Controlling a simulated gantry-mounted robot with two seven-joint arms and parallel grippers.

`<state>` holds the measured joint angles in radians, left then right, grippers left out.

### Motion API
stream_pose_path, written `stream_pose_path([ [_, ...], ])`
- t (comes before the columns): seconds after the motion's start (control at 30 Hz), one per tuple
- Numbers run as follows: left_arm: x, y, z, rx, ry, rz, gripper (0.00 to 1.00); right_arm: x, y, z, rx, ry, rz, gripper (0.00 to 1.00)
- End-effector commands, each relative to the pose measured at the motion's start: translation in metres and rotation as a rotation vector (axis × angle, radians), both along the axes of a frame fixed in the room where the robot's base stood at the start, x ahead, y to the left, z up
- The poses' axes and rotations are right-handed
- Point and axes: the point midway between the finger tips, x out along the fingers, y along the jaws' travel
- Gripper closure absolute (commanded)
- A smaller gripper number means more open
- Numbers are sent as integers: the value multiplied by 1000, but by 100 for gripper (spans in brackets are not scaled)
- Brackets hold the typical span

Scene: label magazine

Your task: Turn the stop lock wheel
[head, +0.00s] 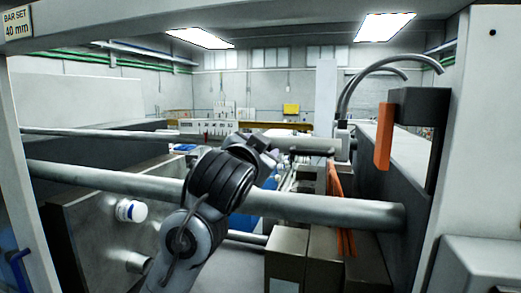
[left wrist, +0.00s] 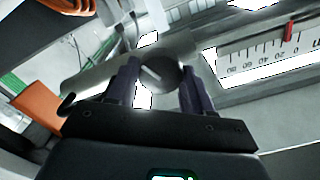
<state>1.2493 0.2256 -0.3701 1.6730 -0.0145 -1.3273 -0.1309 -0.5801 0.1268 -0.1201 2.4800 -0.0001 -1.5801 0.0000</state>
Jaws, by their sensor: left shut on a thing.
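The stop lock wheel (left wrist: 163,78) is a dark grey round knob with a pale line across its face. In the left wrist view it sits between the two fingers of my left gripper (left wrist: 157,88), which is shut on it. In the head view my left gripper (head: 266,157) is at the far side of the near round bar, and my arm hides the wheel there. My right gripper is in neither view.
A white ruler scale (left wrist: 265,57) with a red pointer (left wrist: 290,30) lies beside the wheel. An orange block (head: 383,135) hangs at right, and brown boxes (head: 287,255) stand below the bar.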

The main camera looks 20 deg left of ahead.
Motion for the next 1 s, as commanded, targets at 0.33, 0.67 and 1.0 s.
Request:
stream_pose_path([
  [0.33,0,0,0,2,1,-1,24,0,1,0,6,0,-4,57],
  [0.67,-2,-1,0,2,-1,-1,24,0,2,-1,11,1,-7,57],
  [1.0,-45,-5,-2,1,-3,-2,24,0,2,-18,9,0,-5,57],
])
